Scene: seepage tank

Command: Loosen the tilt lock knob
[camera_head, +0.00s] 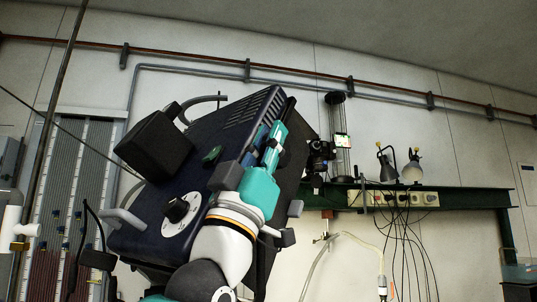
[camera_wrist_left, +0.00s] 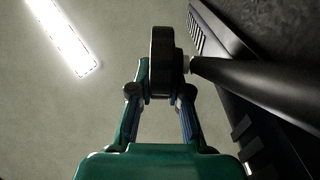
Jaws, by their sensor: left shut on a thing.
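A black disc-shaped knob (camera_wrist_left: 162,50), which I take to be the tilt lock knob, stands edge-on in the left wrist view. A thick dark shaft (camera_wrist_left: 235,72) reaches toward it from the right, beside a dark ribbed body. My left gripper (camera_wrist_left: 164,78) is shut on the knob, with one finger on each flat side. In the head view, my left gripper (camera_head: 278,133) lies along the right side of a tilted dark blue housing (camera_head: 232,125). The knob is hard to make out there against the dark edge. My right gripper is not in view.
The housing also carries a black knob on a white dial (camera_head: 178,210) and a black box (camera_head: 154,146). A green beam (camera_head: 465,198) with a socket strip and hanging cables stands to the right. A thin pole (camera_head: 56,110) rises at the left.

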